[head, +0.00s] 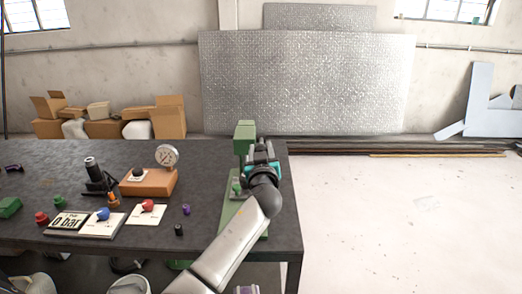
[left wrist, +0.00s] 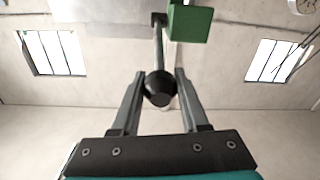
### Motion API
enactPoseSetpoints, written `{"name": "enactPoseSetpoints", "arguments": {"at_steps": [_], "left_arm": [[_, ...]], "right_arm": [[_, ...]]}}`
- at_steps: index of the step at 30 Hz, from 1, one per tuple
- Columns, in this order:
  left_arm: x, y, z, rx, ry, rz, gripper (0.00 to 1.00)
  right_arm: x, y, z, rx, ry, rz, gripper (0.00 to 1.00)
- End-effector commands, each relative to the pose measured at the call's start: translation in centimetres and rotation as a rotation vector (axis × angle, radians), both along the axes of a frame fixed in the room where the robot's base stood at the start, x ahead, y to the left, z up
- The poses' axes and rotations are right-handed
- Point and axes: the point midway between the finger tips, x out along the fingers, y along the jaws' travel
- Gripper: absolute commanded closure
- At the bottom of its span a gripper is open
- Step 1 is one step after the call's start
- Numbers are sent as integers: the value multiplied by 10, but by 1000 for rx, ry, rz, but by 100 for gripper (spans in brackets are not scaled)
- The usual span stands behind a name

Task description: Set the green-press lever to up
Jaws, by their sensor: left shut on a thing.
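The green press (head: 245,131) stands at the right end of the dark table, partly hidden behind my left gripper (head: 262,150). In the left wrist view its green block (left wrist: 190,22) is at the top, beside a thin grey lever rod (left wrist: 158,45). The rod ends in a round black knob (left wrist: 160,88). My left gripper (left wrist: 159,94) is shut on this knob, one finger on each side. The lever is hidden behind my gripper in the head view, and I cannot tell its angle. My right gripper is not in view.
On the dark table (head: 60,155) are an orange block (head: 148,184) with a gauge (head: 167,156), a black cylinder (head: 91,166), and white plates with red (head: 148,205) and blue knobs (head: 103,214). Open floor (head: 400,220) lies to the right.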

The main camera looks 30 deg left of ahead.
Motion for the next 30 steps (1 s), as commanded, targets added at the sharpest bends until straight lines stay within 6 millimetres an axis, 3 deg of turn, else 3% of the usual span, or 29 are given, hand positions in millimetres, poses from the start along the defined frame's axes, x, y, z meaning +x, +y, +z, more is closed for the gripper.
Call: {"name": "enactPoseSetpoints", "arguments": {"at_steps": [1, 10, 30], "left_arm": [[0, 0, 0, 0, 0, 0, 67], [0, 0, 0, -1, 1, 1, 100], [0, 0, -1, -1, 1, 1, 100]], "right_arm": [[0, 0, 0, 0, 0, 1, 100], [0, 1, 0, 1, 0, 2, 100], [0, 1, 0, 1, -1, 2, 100]]}}
